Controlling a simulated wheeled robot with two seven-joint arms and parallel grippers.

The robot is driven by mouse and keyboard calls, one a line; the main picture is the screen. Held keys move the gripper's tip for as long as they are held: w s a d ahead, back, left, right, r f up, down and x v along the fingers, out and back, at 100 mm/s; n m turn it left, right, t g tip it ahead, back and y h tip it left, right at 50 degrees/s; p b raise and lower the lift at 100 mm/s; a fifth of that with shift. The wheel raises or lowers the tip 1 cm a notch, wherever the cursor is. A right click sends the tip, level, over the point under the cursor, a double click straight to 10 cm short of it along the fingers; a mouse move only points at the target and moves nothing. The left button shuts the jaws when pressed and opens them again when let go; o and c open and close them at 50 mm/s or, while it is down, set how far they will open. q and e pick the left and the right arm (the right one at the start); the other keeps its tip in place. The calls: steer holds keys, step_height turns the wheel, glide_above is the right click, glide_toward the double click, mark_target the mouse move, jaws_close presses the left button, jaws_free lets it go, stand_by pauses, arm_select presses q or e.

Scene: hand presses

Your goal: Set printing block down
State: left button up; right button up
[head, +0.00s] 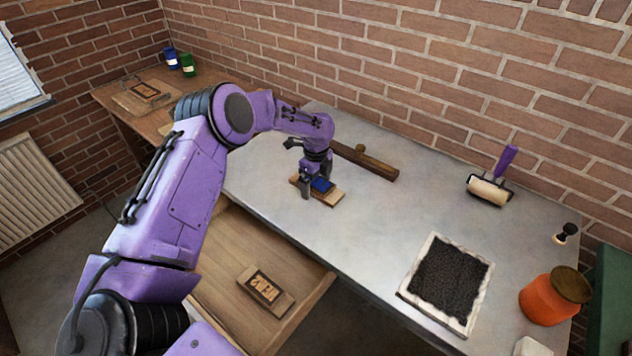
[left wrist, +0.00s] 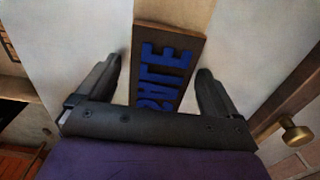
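The printing block (head: 336,197), a wooden slab with raised blue letters, is on the grey tabletop (head: 270,190) near its front edge. My left gripper (head: 317,182) points down over it and hides part of it. In the left wrist view, the block (left wrist: 168,62) lies between the two fingers of my left gripper (left wrist: 158,75), with its blue letters facing the camera. A narrow gap shows between each finger and the block, so the gripper looks open around it. My right gripper is not in view.
A dark wooden bar with a knob (head: 370,163) lies just behind the block. To the right are a roller (head: 489,190), an ink slab (head: 405,291) and an orange jar (head: 548,302). An open drawer (head: 228,262) below holds another block (head: 282,305).

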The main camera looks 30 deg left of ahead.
mark_target(316, 181)
arm_select(q)
steer(key=shift+r, duration=0.1)
step_height(316, 181, up, 12)
steer(key=b, duration=0.1)
steer(key=shift+b, duration=0.35)
steer(key=shift+r, duration=0.1)
